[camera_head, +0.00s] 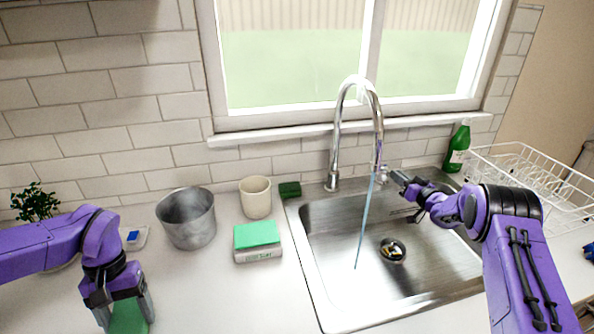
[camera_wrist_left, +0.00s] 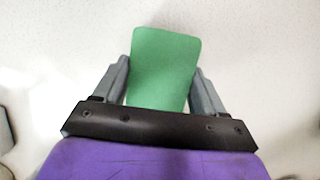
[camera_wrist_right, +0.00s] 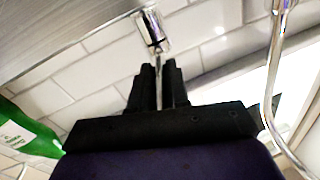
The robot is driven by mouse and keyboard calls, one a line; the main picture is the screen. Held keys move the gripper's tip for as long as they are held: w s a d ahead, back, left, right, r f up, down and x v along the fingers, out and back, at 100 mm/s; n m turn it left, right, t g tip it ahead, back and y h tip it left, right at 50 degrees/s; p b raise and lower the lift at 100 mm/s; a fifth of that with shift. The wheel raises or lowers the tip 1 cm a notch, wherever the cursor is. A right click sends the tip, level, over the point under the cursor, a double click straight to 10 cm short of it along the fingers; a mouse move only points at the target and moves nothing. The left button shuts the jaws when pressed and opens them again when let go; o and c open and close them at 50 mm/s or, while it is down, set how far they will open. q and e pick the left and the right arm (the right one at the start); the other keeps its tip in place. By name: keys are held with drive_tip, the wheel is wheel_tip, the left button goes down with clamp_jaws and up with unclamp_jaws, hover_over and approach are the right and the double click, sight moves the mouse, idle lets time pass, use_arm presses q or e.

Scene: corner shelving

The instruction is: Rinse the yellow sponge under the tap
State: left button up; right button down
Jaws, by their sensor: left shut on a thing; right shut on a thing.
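No yellow sponge shows in any view. My left gripper (camera_head: 124,300) is shut on a flat green sponge (camera_wrist_left: 163,62) above the counter, left of the sink; it also shows in the head view (camera_head: 127,319). My right gripper (camera_head: 397,179) is at the tap, shut on the thin lever of its chrome handle (camera_wrist_right: 152,30). The tall curved chrome tap (camera_head: 337,130) stands behind the sink. A thin bluish stream of water (camera_head: 364,228) falls from its spout into the steel sink (camera_head: 335,290). The left gripper is well away from the water.
A green sponge (camera_head: 256,233) lies on a white box (camera_head: 258,256) left of the sink. A metal pot (camera_head: 187,220), a beige cup (camera_head: 256,197) and a dark green block (camera_head: 290,190) stand behind. A green bottle (camera_head: 458,147) and white dish rack (camera_head: 552,205) are at right.

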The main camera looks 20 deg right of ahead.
sight(127, 319)
drive_tip(key=c, duration=1.1)
unclamp_jaws()
use_arm(q)
drive_tip(key=p+v, duration=0.3)
drive_tip(key=shift+s+r, duration=0.25)
drive_tip(key=shift+s, duration=0.05)
use_arm(e)
drive_tip(key=s, duration=0.1)
drive_tip(key=s+r, duration=0.1)
drive_tip(key=s, duration=0.1)
drive_tip(key=shift+d, duration=0.15)
use_arm(q)
drive_tip(key=r+p, duration=0.4)
drive_tip(key=shift+s+r, duration=0.1)
drive_tip(key=shift+s, duration=0.1)
drive_tip(key=shift+w+r+p, duration=0.1)
drive_tip(key=shift+p, duration=0.25)
use_arm(e)
drive_tip(key=s+f, duration=0.1)
drive_tip(key=s, duration=0.8)
drive_tip(key=shift+d, duration=0.3)
